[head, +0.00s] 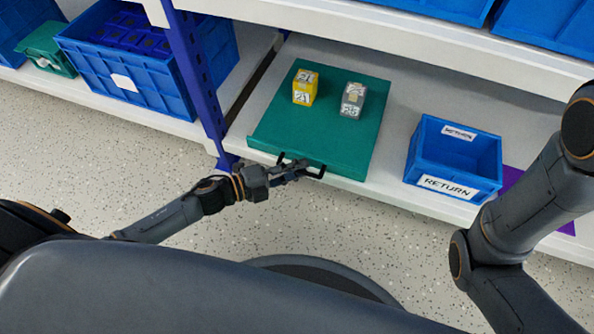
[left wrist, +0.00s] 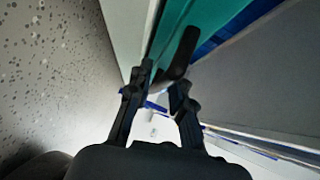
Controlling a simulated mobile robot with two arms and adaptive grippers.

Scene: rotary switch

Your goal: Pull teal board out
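The teal board (head: 333,134) lies flat on the lower white shelf, with a dark bar handle (head: 317,174) on its front edge. A yellow box (head: 305,88) and a grey box (head: 352,100) stand on it. My left gripper (head: 296,168) is at the handle in front of the board. In the left wrist view, its two fingers (left wrist: 163,76) are apart, and the dark handle (left wrist: 184,50) reaches between or just past their tips; firm contact cannot be made out. The teal board (left wrist: 218,22) shows beyond. My right gripper is out of view; only its arm shows at right.
A blue RETURN bin (head: 455,158) stands on the shelf right of the board. A blue upright post (head: 192,75) stands to the left, with a blue crate (head: 130,77) beyond it. A white upper shelf (head: 440,48) overhangs the back. The floor in front is clear.

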